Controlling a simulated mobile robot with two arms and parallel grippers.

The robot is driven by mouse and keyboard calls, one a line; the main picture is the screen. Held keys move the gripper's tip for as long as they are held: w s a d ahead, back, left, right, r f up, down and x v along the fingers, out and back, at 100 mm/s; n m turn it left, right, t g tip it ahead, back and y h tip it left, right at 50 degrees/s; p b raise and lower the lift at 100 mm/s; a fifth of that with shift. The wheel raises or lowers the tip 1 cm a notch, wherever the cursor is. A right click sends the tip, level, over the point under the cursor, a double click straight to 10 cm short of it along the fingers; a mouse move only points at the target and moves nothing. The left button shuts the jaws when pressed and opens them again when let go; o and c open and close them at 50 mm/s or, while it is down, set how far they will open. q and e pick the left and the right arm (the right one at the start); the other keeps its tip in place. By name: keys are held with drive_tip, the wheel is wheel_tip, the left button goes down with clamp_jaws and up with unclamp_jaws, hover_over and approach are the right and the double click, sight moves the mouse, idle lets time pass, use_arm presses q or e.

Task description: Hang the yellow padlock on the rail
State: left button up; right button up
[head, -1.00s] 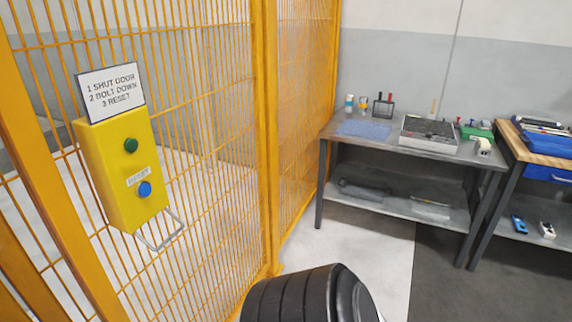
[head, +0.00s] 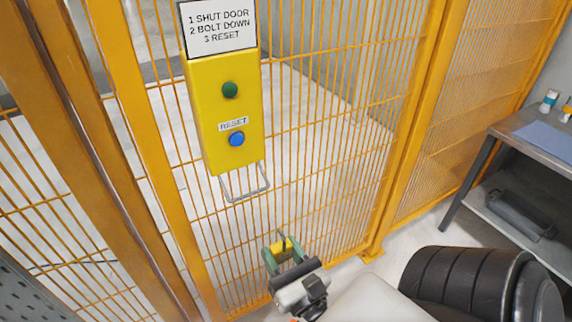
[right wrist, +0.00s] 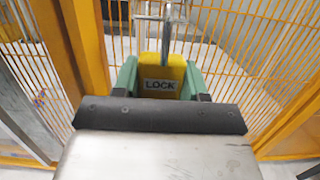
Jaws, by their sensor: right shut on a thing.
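The yellow padlock (head: 279,247) is between the green fingers of my right gripper (head: 283,252), low in front of the mesh fence. In the right wrist view the padlock (right wrist: 163,87) is upright, with a LOCK label facing me and a grey shackle (right wrist: 167,45) rising from it. The rail (head: 246,192) is a grey metal loop under the yellow box. In the head view the padlock is below and right of the rail, apart in the picture. In the wrist view a grey bar crosses the shackle's top; I cannot tell whether they touch. My left gripper is out of view.
The yellow box (head: 228,115) with green and blue buttons and a sign (head: 218,27) is on the orange mesh fence. Orange posts (head: 405,130) stand on both sides of the panel. A grey workbench (head: 548,138) is at the right.

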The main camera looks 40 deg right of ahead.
drive_tip(key=shift+p+x, duration=0.5)
drive_tip(key=shift+x, duration=0.6)
drive_tip(key=w+d+f+p, duration=0.1)
drive_tip(key=w+d+f, duration=0.1)
drive_tip(key=w, duration=0.9)
drive_tip(key=shift+d+p, duration=0.4)
drive_tip(key=o, duration=1)
